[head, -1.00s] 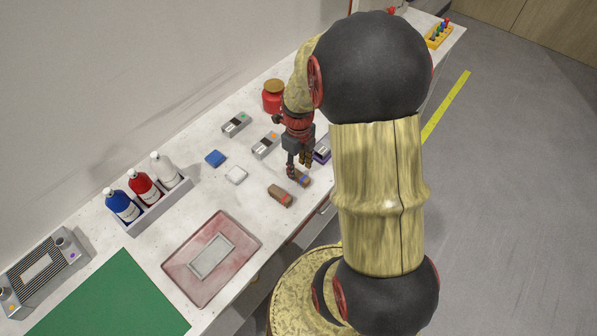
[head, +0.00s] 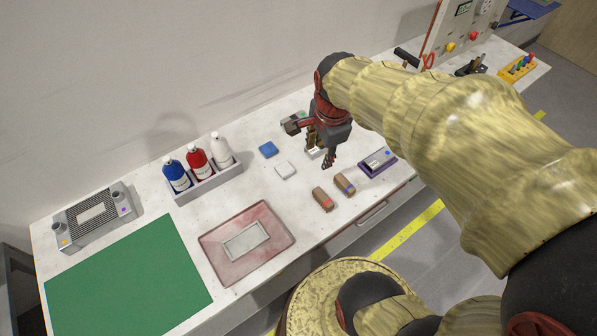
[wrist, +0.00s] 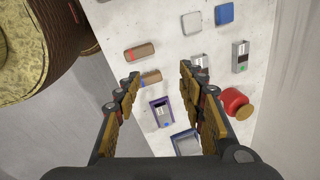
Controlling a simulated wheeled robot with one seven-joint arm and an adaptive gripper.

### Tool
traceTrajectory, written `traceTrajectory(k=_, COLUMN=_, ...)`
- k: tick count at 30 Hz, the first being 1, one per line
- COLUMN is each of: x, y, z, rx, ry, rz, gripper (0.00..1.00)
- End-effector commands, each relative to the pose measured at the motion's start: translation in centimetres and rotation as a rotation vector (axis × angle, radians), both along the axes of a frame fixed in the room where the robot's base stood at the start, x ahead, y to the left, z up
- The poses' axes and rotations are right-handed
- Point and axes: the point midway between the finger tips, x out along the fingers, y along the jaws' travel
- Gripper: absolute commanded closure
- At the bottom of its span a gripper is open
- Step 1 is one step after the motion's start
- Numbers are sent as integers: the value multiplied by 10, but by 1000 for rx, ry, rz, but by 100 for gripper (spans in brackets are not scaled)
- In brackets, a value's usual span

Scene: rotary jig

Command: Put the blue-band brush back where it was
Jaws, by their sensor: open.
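The blue-band brush (head: 345,184) lies on the white bench top, just right of the red-band brush (head: 322,199) and roughly parallel to it, with a small gap between them. Both are brown blocks with a coloured band. My gripper (head: 314,145) is open and empty, up and left of the blue-band brush in the head view and clear of it. In the wrist view the blue-band brush (wrist: 151,78) shows between the fingers near the left fingertip, and the red-band brush (wrist: 139,51) lies beyond it. My gripper (wrist: 160,80) holds nothing there.
A purple holder with a grey device (head: 378,162) stands right of the brushes. Blue (head: 268,149) and white (head: 286,170) blocks lie to the left. A bottle rack (head: 207,185), a reddish tray (head: 212,243) and a green mat (head: 130,275) fill the left side.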

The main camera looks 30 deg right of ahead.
Motion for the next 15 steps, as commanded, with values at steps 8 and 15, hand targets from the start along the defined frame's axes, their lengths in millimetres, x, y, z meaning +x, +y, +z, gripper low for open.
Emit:
traceTrajectory(k=8, x=-34, y=71, z=56, rx=-241, ry=-91, rz=871, gripper=60)
traceTrajectory(k=15, x=-66, y=107, z=79, rx=-456, ry=-140, rz=1436, gripper=60)
